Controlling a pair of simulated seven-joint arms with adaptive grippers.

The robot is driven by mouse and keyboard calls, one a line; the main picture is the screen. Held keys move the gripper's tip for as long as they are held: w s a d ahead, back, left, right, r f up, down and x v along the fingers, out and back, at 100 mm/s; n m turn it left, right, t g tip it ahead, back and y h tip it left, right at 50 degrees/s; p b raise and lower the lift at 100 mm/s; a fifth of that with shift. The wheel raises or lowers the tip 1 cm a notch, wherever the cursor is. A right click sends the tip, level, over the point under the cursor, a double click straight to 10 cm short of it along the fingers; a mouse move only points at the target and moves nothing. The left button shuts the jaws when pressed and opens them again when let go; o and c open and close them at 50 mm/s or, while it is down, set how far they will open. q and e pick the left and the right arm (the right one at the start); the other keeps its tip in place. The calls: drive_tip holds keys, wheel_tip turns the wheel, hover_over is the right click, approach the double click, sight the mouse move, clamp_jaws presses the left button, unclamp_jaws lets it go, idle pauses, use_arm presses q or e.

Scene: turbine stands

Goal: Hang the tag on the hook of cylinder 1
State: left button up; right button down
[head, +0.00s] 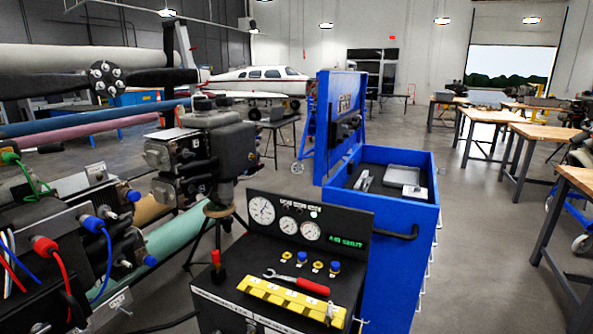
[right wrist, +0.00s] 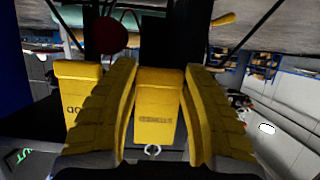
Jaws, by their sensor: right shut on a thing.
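In the right wrist view my right gripper (right wrist: 160,72) is shut on a yellow tag (right wrist: 156,120), which sits between its two fingers with dark lettering and a small metal ring at its lower edge. Another yellow block or tag (right wrist: 78,95) with dark letters stands beside the left finger. In the head view a row of yellow pieces (head: 280,300) lies along the front of a black gauge panel. A dark engine with cylinders (head: 205,150) stands behind it at left. I cannot tell which is cylinder 1, and no hook is clear. Neither gripper shows in the head view.
The black panel (head: 310,220) has round gauges, knobs and a red-handled wrench (head: 300,283). A blue tool cart (head: 385,240) with an open lid stands right of it. Hoses and fittings (head: 75,240) crowd the left. Open floor lies to the right, before wooden tables (head: 495,115).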

drive_tip(key=shift+s+d, duration=0.25)
drive_tip(key=shift+d, duration=0.3)
drive_tip(key=shift+s+d, duration=0.25)
drive_tip(key=shift+d, duration=0.3)
idle(0.8)
drive_tip(key=shift+s+d, duration=0.4)
drive_tip(key=shift+d, duration=0.4)
drive_tip(key=shift+s+d, duration=0.35)
drive_tip(key=shift+d, duration=0.45)
